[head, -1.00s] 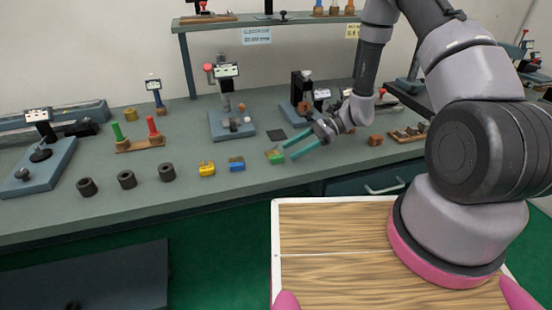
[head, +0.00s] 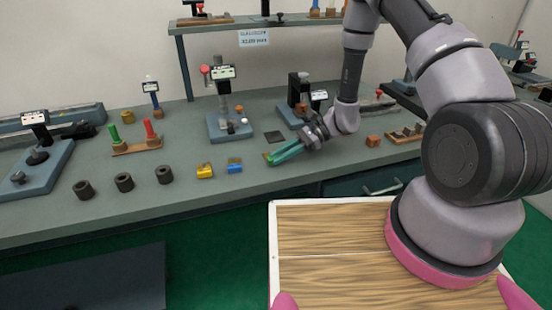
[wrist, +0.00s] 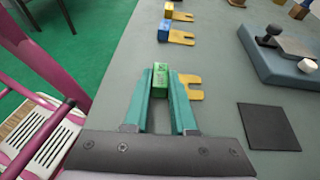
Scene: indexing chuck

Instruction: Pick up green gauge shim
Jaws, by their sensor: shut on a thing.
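The green gauge shim (wrist: 160,80) is a green block with a brass forked plate sticking out to its right in the wrist view. My gripper (wrist: 161,92) has its two teal fingers closed on the green block, one on each side. In the head view my gripper (head: 274,158) is low at the front of the bench, and its fingers hide most of the shim. I cannot tell whether the shim touches the bench top.
A blue shim (head: 235,166) and a yellow shim (head: 205,171) lie in a row to the left. A dark square pad (wrist: 269,126) lies beside my gripper. The bench's front edge is close.

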